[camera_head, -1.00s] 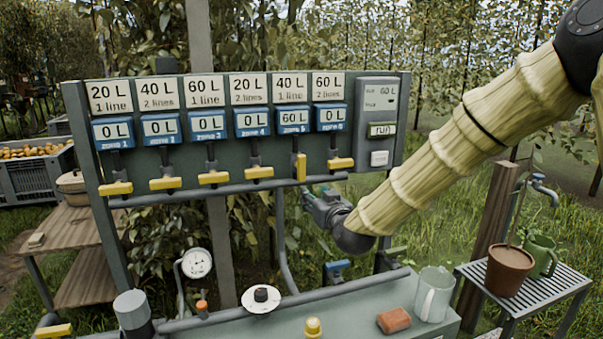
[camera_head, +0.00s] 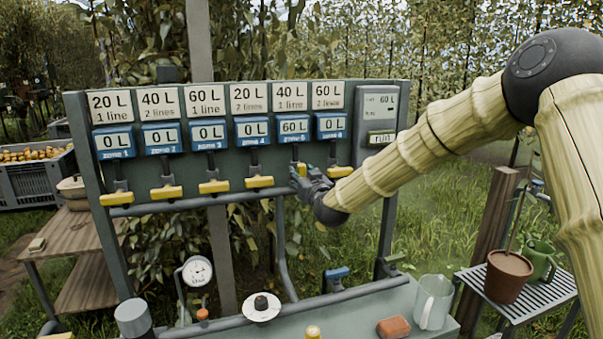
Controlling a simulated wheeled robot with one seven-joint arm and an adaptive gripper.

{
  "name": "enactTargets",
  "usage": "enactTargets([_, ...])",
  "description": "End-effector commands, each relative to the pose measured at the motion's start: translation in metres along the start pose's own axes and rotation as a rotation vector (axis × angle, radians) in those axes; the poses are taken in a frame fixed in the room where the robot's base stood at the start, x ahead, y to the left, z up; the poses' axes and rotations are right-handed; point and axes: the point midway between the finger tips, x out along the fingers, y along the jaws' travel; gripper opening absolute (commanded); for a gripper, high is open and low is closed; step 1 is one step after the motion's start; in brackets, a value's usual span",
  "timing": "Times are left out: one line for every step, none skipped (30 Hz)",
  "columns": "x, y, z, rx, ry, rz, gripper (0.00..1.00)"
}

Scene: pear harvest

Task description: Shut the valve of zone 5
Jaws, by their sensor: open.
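The zone 6 handle (camera_head: 340,171) lies crosswise just to the right, close to my gripper's wrist.
Crosswise yellow handles hang under zones 1 to 4, with zone 4's (camera_head: 259,182) nearest on the left. A grey control box (camera_head: 376,105) is at the board's right. Below stand a gauge (camera_head: 198,271), a blue-handled valve (camera_head: 337,273) and a clear mug (camera_head: 433,302).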

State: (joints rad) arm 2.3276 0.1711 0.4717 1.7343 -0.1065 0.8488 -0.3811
Motion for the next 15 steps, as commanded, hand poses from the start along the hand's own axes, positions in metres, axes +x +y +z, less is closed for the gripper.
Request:
enactTargets([0.0037,0.0001,-0.0006,0.000,0.000,0.000,0.43])
enactTargets([0.0051,0.0001,-0.0001,0.000,-0.001,0.000,0.43])
enactTargets([0.0066,0.0001,0.0003,0.000,-0.001,0.000,0.43])
enactTargets([0.0075,0.0002,0.0005,0.000,-0.001,0.000,0.43])
enactTargets([0.0082,0.0002,0.0005,0.000,-0.001,0.000,0.43])
enactTargets([0.0088,0.0003,0.0005,0.000,-0.001,0.000,0.43])
enactTargets([0.0091,0.0003,0.0005,0.000,0.000,0.000,0.43])
enactTargets([0.0092,0.0003,0.0005,0.000,0.000,0.000,0.43])
enactTargets([0.0092,0.0003,0.0005,0.000,0.000,0.000,0.43])
enactTargets([0.0092,0.0003,0.0005,0.000,0.000,0.000,0.43])
enactTargets([0.0091,0.0003,0.0005,0.000,0.000,0.000,0.43])
enactTargets([0.0091,0.0003,0.0005,0.000,0.000,0.000,0.43])
enactTargets([0.0090,0.0003,0.0005,0.000,0.000,0.000,0.43])
enactTargets([0.0090,0.0003,0.0004,0.000,0.000,0.000,0.39])
enactTargets([0.0090,0.0003,0.0004,0.000,0.000,0.000,0.32])
